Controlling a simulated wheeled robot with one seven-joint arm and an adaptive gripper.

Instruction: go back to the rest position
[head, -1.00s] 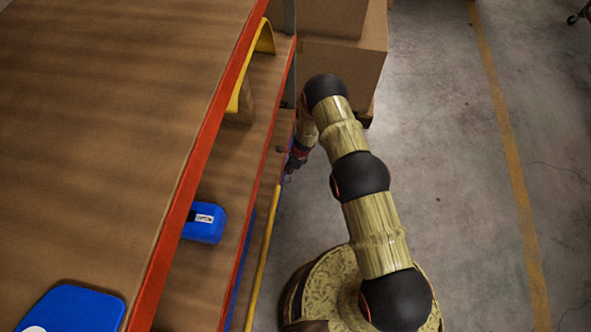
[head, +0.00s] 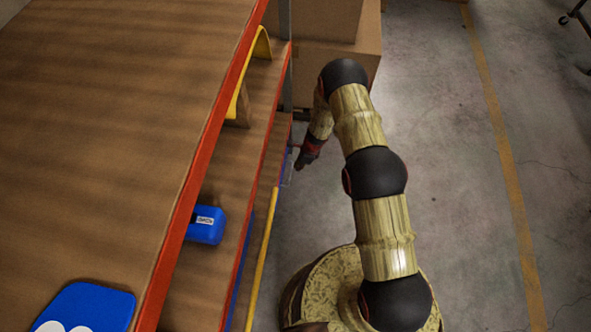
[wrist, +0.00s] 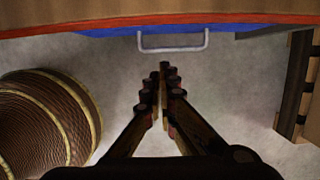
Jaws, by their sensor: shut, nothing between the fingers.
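My gripper (wrist: 164,75) is shut and empty in the wrist view, its fingertips together over bare floor. A grey metal handle (wrist: 172,48) on a blue surface (wrist: 120,31) under the orange shelf edge (wrist: 190,19) lies just beyond the fingertips, apart from them in the picture. In the head view my gripper (head: 300,165) hangs low beside the shelf's right side, small and partly dark, with my arm bent above it.
The shelf rack (head: 185,210) fills the left, with a blue container (head: 205,225), a yellow curved piece (head: 262,45) and a blue object (head: 95,305). Cardboard boxes (head: 335,70) stand at the back. Clear floor (head: 460,200) lies to the right.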

